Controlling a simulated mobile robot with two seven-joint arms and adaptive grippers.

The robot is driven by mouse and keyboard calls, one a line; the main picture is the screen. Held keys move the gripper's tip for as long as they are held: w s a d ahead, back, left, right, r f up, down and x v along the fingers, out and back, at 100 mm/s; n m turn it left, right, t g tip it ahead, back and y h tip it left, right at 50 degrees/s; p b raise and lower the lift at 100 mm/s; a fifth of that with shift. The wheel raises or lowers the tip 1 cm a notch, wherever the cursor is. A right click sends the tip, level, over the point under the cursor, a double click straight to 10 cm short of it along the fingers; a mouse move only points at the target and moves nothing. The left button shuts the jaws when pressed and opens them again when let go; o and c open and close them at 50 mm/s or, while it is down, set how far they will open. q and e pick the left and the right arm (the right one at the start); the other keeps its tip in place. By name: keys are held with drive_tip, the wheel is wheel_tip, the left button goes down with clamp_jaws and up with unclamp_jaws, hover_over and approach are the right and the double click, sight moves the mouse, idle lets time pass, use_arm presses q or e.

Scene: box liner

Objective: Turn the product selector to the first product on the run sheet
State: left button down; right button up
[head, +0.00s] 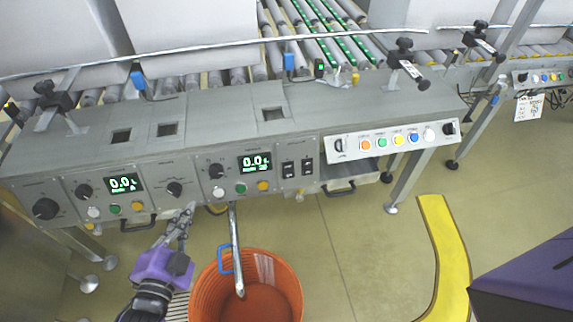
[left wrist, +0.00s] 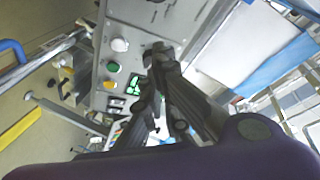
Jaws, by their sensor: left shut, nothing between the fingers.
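Several black rotary knobs sit on the grey control panel (head: 150,213): a large knob (head: 45,208) at far left, one left of a display (head: 84,190), one right of it (head: 174,189), and one on the middle unit (head: 216,171). Their labels are too small to read, so I cannot tell which is the product selector. My left gripper (head: 189,210) is shut and empty, just below and in front of the panel, under the knob right of the left display. In the left wrist view its fingers (left wrist: 158,52) cover part of the panel. My right gripper is out of view.
An orange bin (head: 200,295) stands below the panel, with a metal bar (head: 236,250) above it. A button strip (head: 390,141) is at right. A white sheet (head: 529,107) hangs at far right, unreadable. A yellow floor strip (head: 447,255) crosses open floor.

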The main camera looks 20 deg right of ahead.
sight(174, 191)
use_arm(q)
drive_tip(key=b+x, duration=0.1)
drive_tip(key=x, duration=0.6)
drive_tip(key=b+x, duration=0.1)
drive_tip(key=x, duration=0.2)
drive_tip(key=shift+w+a+f+b, duration=0.1)
drive_tip(key=shift+w+f+b, duration=0.1)
drive_tip(key=shift+f+b, duration=0.1)
drive_tip(key=shift+s+a+f+b, duration=0.1)
drive_tip(key=shift+a+f+b, duration=0.1)
drive_tip(key=shift+a+f, duration=0.3)
drive_tip(key=shift+s+a+f+b, duration=0.1)
drive_tip(key=shift+a+f+b, duration=0.05)
drive_tip(key=shift+a, duration=0.55)
drive_tip(key=shift+a+f, duration=0.2)
drive_tip(key=shift+a, duration=0.2)
